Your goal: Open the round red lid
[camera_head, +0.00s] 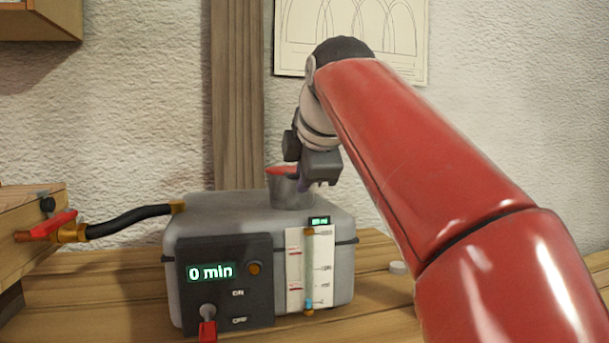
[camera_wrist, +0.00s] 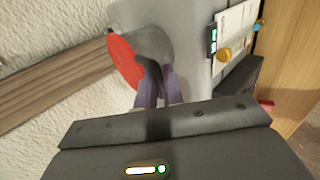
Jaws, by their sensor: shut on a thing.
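The round red lid (camera_head: 281,170) lies at the top of a short grey filler neck (camera_head: 290,190) on a grey steam box. In the wrist view the red lid (camera_wrist: 124,62) shows as a flat disc, with the grey neck (camera_wrist: 155,42) beside it. My gripper (camera_head: 308,184) is at the right side of the neck, close to its rim. Its purple-padded fingers (camera_wrist: 158,84) are shut, with a narrow dark part between them at the lid's side. Exactly where they grip is partly hidden. The lid looks seated on the neck.
The grey box (camera_head: 250,213) stands on a wooden bench, its front panel reading 0 min. A black hose (camera_head: 128,219) runs left to a red-handled valve (camera_head: 52,225). A white gauge strip (camera_head: 296,270) is on the box front. A small white disc (camera_head: 398,267) lies right.

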